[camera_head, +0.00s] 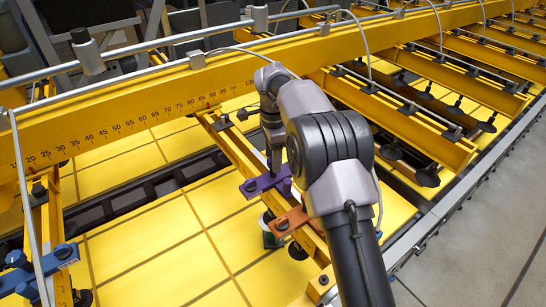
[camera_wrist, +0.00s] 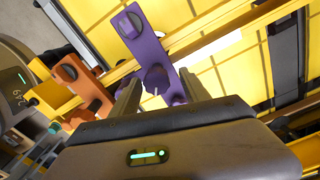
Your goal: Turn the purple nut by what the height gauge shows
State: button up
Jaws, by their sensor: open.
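A purple bracket (camera_head: 262,184) sits on a yellow cross beam under the arm. In the wrist view the purple bracket (camera_wrist: 147,45) runs upward, with a round knob near its far end. A darker purple nut (camera_wrist: 155,78) shows on its near part. My gripper (camera_wrist: 157,84) is open, with one finger to each side of this nut; I cannot tell whether they touch it. In the head view my gripper (camera_head: 275,166) points down at the bracket and partly hides it. A dark round display (camera_wrist: 15,92) with digits shows at the left edge; I cannot tell whether it is the height gauge.
An orange bracket (camera_head: 291,222) sits on the same beam, close to the purple one. A blue bracket (camera_head: 38,268) is at the lower left. A long yellow beam with a printed scale (camera_head: 110,128) crosses behind. Suction cups (camera_head: 428,176) hang at the right.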

jog(key=shift+s+r, duration=0.15)
jog(key=shift+s, duration=0.15)
jog(key=c, duration=0.5)
grip_shut()
